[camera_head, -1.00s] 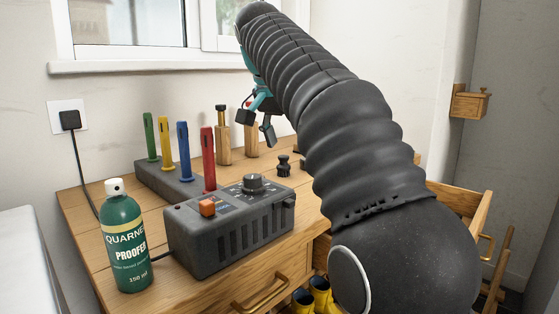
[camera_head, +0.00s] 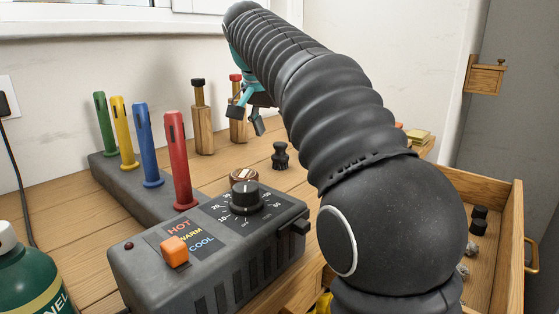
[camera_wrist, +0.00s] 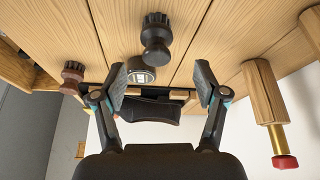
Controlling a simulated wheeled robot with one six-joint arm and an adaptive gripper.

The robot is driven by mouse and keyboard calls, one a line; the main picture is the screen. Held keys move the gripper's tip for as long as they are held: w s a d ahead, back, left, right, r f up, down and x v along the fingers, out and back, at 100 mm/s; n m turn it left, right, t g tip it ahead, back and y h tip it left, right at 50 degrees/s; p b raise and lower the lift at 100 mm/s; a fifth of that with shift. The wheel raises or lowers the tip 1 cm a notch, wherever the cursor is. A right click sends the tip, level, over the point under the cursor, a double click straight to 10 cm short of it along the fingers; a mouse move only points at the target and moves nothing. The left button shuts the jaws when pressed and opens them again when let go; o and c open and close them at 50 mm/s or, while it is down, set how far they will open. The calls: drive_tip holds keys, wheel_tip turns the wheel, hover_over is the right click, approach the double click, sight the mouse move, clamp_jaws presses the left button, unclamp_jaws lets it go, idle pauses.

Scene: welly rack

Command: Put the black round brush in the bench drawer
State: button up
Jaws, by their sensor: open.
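The black round brush (camera_head: 280,156) stands on the wooden bench top, behind the dryer box and to the right of my gripper. In the wrist view the black brush (camera_wrist: 156,42) is just beyond the fingertips, apart from them. My gripper (camera_head: 246,118) is open, and in the wrist view nothing is held between its fingers (camera_wrist: 160,80). The bench drawer (camera_head: 514,240) at the right is pulled open, with dark and grey small items inside. My arm hides part of the drawer and bench.
Wooden posts (camera_head: 203,130) stand behind my gripper. The grey dryer box (camera_head: 210,245), coloured pegs (camera_head: 147,145) and green bottle (camera_head: 30,270) fill the left front.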

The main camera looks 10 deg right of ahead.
sight(280, 143)
drive_tip(key=shift+s+b+x, duration=0.2)
drive_tip(key=shift+b+x, duration=0.4)
drive_tip(key=shift+x, duration=2.9)
drive_tip(key=shift+d, duration=0.1)
drive_tip(key=c, duration=1.3)
drive_tip(key=shift+r, duration=0.1)
